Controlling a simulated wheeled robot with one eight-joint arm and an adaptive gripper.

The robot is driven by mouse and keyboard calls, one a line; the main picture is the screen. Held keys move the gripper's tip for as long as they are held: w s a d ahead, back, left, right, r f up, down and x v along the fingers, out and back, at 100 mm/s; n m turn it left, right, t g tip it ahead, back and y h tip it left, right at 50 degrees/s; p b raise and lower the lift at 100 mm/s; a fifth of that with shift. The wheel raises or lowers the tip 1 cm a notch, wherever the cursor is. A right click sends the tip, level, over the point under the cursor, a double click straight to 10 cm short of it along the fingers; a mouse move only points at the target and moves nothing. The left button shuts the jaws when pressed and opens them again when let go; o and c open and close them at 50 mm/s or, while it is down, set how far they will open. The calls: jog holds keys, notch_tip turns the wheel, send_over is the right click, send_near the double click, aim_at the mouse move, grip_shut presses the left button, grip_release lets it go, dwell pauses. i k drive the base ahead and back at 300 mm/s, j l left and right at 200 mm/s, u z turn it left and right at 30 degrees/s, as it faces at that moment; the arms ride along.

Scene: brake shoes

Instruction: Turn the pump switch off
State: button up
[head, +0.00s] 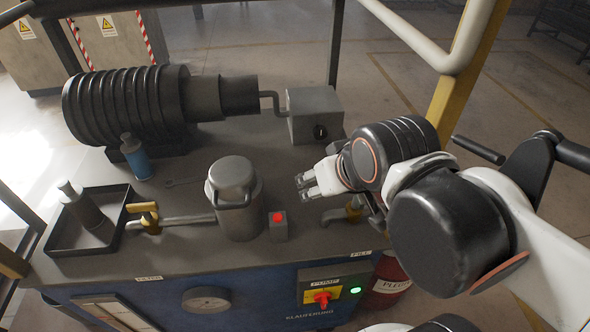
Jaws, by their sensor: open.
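The pump switch (322,298) is a red rotary knob on a yellow plate, on the front panel at the lower right of the bench, under a "PUMP" label. A green light (355,290) is lit to its right. My gripper (304,187) is open and empty. It is above the bench top, up and slightly left of the switch, with its fingers pointing left. It is apart from the switch and touches nothing that I can see.
A small grey box with a red button (278,222) stands beside a metal canister (235,195). A tray (50,243) with a bottle, a yellow-handled valve (146,215) and a blue can (136,160) are at left. A yellow post (455,100) rises behind my arm.

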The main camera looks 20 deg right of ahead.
aim_at(323, 297)
jog(key=k+l+u, duration=0.1)
jog(key=k, duration=0.25)
jog(key=k+l+u, duration=0.1)
jog(key=u, duration=0.25)
jog(key=k+u, duration=0.1)
jog(key=u, duration=0.25)
jog(key=k+u, duration=0.15)
jog(key=k, duration=0.3)
jog(key=k+j+u, duration=0.1)
jog(key=k, duration=0.35)
jog(key=k+j+u, duration=0.15)
jog(key=k, duration=0.3)
jog(key=k+j+u, duration=0.1)
jog(key=k, duration=0.35)
